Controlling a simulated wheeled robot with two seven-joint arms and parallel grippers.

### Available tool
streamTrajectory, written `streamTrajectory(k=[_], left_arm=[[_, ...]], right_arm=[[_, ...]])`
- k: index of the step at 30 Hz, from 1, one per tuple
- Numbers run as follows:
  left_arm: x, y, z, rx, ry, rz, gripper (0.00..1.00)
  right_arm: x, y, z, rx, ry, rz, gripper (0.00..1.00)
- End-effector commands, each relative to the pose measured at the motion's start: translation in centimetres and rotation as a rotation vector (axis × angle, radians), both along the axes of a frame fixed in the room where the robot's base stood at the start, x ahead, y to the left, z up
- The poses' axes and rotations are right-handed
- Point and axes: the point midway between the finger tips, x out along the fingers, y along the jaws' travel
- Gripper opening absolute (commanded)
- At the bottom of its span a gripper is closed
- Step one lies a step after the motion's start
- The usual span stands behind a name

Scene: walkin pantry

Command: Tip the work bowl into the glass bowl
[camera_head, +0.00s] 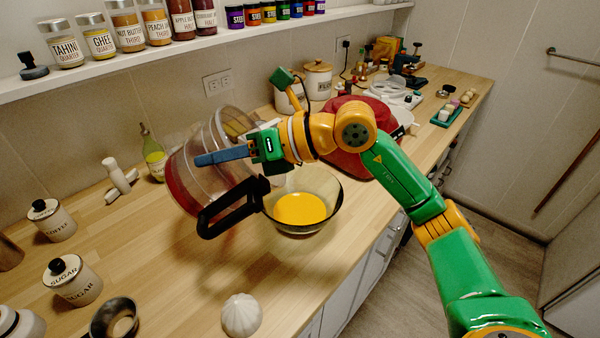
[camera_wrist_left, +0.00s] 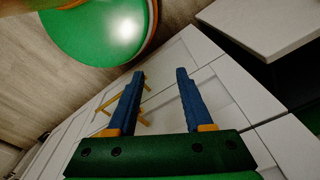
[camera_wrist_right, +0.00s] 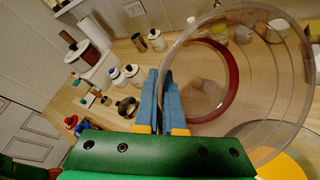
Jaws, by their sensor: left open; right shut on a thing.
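The clear work bowl (camera_head: 182,190), with a red base ring and a black handle (camera_head: 232,207), is tilted on its side above the counter, its red end to the left. It fills much of the right wrist view (camera_wrist_right: 275,25). My right gripper (camera_head: 200,159) is shut on its wall. The glass bowl (camera_head: 334,212) stands upright on the counter, below and right of the work bowl, with yellow contents inside. I cannot make out contents in the work bowl. My left gripper (camera_wrist_left: 158,75) shows only in its wrist view, open and empty before white cabinet fronts.
A red-lidded appliance (camera_head: 347,115) stands behind my right arm. A white fluted object (camera_head: 241,315) and a sugar jar (camera_head: 72,280) stand at the front left. An oil bottle (camera_head: 153,155) is behind the work bowl. A shelf of jars (camera_head: 130,48) runs above.

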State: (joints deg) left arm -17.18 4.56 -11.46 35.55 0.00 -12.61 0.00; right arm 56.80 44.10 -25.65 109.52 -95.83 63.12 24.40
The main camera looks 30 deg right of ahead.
Motion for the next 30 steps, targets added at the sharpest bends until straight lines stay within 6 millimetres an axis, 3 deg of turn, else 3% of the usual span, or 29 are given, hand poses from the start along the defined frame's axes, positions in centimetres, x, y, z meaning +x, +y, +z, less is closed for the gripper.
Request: streamTrajectory(k=[1, 13, 16, 21, 25, 30], left_arm=[[0.0, 0.0, 2.2, 0.000, 0.000, 0.000, 0.51], [0.0, 0.0, 10.0, 0.001, 0.001, 0.000, 0.51], [0.0, 0.0, 9.8, 0.001, 0.001, 0.000, 0.51], [0.0, 0.0, 11.7, 0.000, 0.001, 0.000, 0.51], [0.0, 0.0, 12.1, 0.000, 0.001, 0.000, 0.51], [0.0, 0.0, 14.9, 0.001, 0.001, 0.000, 0.51]], right_arm=[[0.1, 0.3, 1.3, -0.030, 0.008, 0.002, 0.00], [0.9, 2.8, 2.3, -0.296, 0.095, 0.001, 0.00], [1.4, 4.2, -0.1, -0.383, 0.126, 0.003, 0.00], [2.2, 6.7, -1.8, -0.573, 0.186, 0.001, 0.00], [2.8, 8.2, -3.9, -0.723, 0.235, -0.003, 0.00], [3.1, 9.0, -2.3, -0.841, 0.273, -0.006, 0.00]])
